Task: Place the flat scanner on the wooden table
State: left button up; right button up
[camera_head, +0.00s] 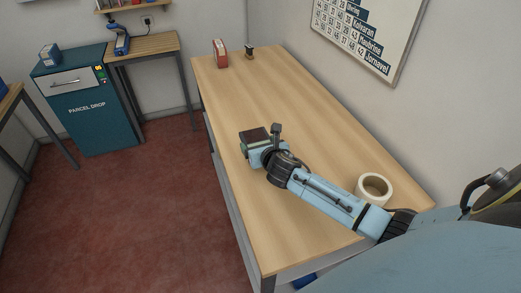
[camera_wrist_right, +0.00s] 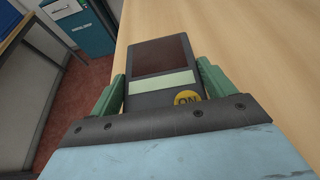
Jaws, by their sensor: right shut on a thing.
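The flat scanner (camera_wrist_right: 158,56) is a dark, flat device with a brown-black screen, a pale green strip and a yellow "ON" button. My right gripper (camera_wrist_right: 160,82) is shut on it, with a green finger along each side. In the head view the scanner (camera_head: 253,134) is at the end of my right arm, over the wooden table (camera_head: 290,100) near its left edge. I cannot tell whether it touches the tabletop. My right gripper (camera_head: 256,148) partly hides it in the head view. My left gripper is not in view.
A white tape roll (camera_head: 374,189) lies on the table right of my arm. A red box (camera_head: 220,53) and a small dark object (camera_head: 249,51) stand at the far end. The tabletop between is clear. A teal parcel drop cabinet (camera_head: 88,100) stands at far left.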

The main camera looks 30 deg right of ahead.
jog(key=shift+w+f+b, duration=0.2)
jog(key=shift+f+b, duration=0.4)
jog(key=shift+f, duration=1.3)
jog(key=shift+f, duration=0.1)
jog(key=o, duration=1.5)
jog(key=shift+s+f, duration=0.15)
jog(key=shift+r, duration=0.2)
jog(key=shift+s+a, duration=0.1)
jog(key=shift+s, duration=0.2)
jog(key=p+v, duration=0.2)
jog(key=v, duration=0.9)
jog(key=shift+s+r, duration=0.1)
jog(key=shift+s, duration=0.1)
